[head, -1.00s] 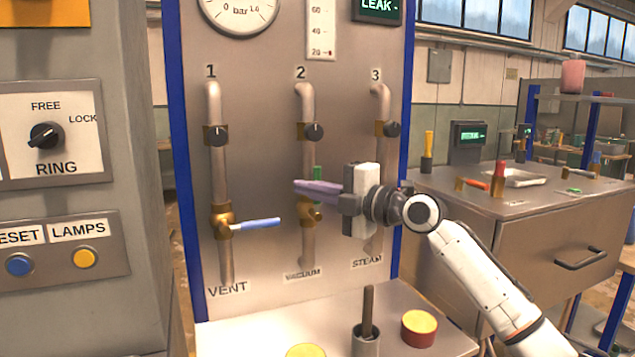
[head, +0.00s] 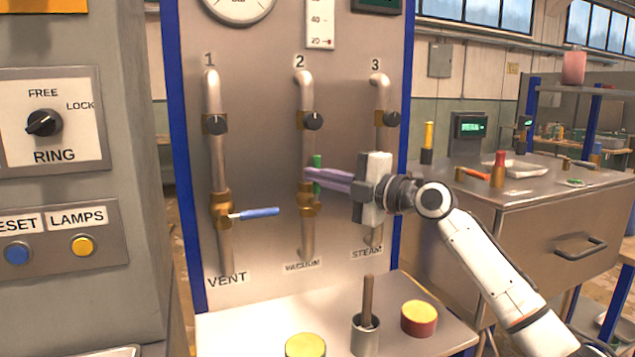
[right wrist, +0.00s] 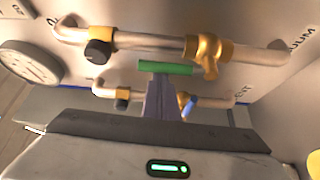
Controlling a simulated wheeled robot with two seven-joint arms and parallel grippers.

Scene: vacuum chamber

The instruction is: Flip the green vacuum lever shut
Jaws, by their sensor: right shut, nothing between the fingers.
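The green vacuum lever (head: 317,160) stands upright on the brass valve (head: 309,198) of pipe 2, above the VACUUM label. In the right wrist view the green lever (right wrist: 165,67) lies parallel to its pipe. My right gripper (head: 308,175) is shut and empty; its purple fingers cross the middle of the lever and hide part of it in the head view. In the right wrist view the fingertips (right wrist: 160,80) end right by the lever; I cannot tell whether they touch it. My left gripper is not in view.
The blue VENT lever (head: 256,213) points right from pipe 1, left of my fingers. Black knobs sit higher on the pipes. Below, a shelf (head: 250,335) holds a cup with a stick (head: 366,335) and two round yellow-topped buttons (head: 419,318). A grey cabinet (head: 140,190) stands left.

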